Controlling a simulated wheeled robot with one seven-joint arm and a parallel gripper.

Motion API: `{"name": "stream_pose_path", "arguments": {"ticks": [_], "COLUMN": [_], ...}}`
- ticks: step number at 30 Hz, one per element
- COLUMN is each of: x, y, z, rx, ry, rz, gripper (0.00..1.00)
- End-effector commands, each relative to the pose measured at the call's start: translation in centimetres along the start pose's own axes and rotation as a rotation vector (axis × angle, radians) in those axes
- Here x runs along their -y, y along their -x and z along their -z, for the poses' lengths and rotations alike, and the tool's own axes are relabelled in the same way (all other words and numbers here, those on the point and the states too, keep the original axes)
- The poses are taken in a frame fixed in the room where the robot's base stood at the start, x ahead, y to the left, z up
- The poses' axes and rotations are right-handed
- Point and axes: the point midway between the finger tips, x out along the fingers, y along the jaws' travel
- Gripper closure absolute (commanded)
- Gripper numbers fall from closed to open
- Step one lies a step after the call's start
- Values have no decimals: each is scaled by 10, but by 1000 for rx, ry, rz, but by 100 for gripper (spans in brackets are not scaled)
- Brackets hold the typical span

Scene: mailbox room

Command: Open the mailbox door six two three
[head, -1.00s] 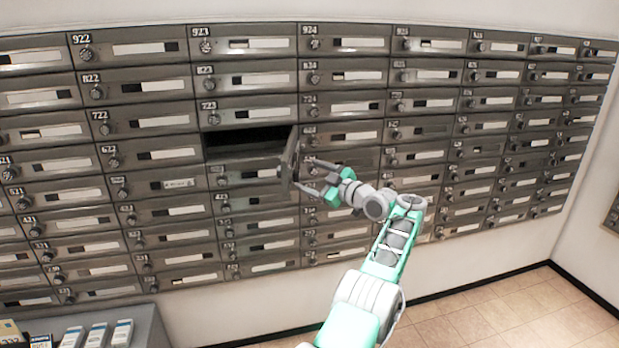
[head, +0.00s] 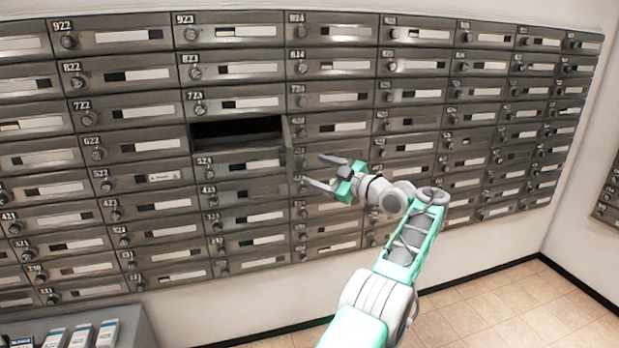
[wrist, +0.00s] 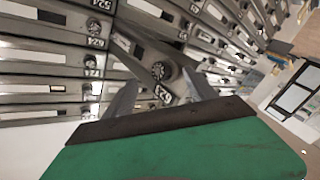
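The compartment of mailbox 623 (head: 238,133) is a dark open slot below door 723 in the head view. Its grey door (head: 287,134) is swung out at the slot's right side and shows nearly edge-on. In the wrist view, the door's 623 label (wrist: 163,94) and round knob (wrist: 160,72) show between the fingers, beyond the tips. My gripper (head: 313,170) is open and looks empty, just right of and below the door. Its two fingers also show spread in the wrist view (wrist: 160,92). Whether a finger touches the door cannot be told.
Closed mailbox doors with knobs, such as 723 (head: 237,101), surround the slot. A grey counter (head: 135,325) with white boxes (head: 80,335) stands at the lower left. The tiled floor (head: 520,305) at the lower right is clear.

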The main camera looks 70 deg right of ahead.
Motion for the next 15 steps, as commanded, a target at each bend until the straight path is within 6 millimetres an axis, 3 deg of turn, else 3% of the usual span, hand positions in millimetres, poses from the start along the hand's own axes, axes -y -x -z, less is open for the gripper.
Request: {"name": "stream_pose_path", "arguments": {"ticks": [9,12,15], "x": [0,1,9], "y": [4,0,-20], "z": [0,-5,-27], "rx": [3,21,111], "ry": [-1,-22,-128], "rz": [0,2,6], "gripper": [35,44,52]}}
